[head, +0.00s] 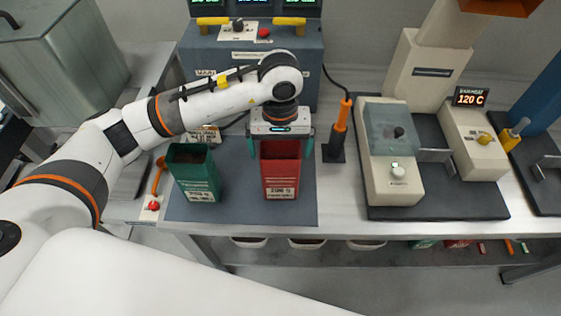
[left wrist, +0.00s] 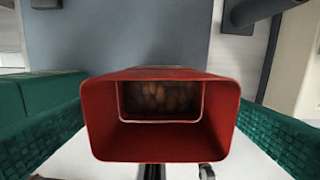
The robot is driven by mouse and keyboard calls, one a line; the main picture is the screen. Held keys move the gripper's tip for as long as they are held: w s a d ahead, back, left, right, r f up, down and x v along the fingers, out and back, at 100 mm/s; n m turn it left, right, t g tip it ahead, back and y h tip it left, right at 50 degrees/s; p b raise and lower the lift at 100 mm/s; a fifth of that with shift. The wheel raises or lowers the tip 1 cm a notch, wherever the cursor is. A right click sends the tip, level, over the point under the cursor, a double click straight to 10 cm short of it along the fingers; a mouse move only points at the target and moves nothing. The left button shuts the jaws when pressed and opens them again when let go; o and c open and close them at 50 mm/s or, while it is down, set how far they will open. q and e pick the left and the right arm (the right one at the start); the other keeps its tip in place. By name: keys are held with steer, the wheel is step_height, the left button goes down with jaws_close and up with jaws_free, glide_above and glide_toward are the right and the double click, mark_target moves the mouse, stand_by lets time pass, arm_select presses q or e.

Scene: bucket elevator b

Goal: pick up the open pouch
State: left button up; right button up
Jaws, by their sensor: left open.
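A red open-topped pouch (head: 281,172) stands upright on the grey mat (head: 238,208), with a label low on its front. The left wrist view looks down into the red pouch (left wrist: 160,154), where brown bean-like pieces (left wrist: 160,97) lie at the bottom. My left gripper (head: 281,146) is open above it, with one green finger on each side of its upper part. In the left wrist view small gaps seem to show between the fingers and the walls. A green pouch (head: 195,175), also open at the top, stands upright to the left. My right gripper is out of view.
An orange-handled tool (head: 341,122) stands upright right of the mat. A beige sealing machine (head: 394,185) stands farther right. A blue-grey machine with yellow handles (head: 250,65) is behind. Bare mat lies between the two pouches. White bowls (head: 307,243) sit on a lower shelf.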

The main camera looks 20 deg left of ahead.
mark_target(280, 172)
arm_select(q)
step_height(280, 172, down, 2)
steer(key=shift+s, duration=0.1)
steer(key=shift+f, duration=0.3)
steer(key=c, duration=0.7)
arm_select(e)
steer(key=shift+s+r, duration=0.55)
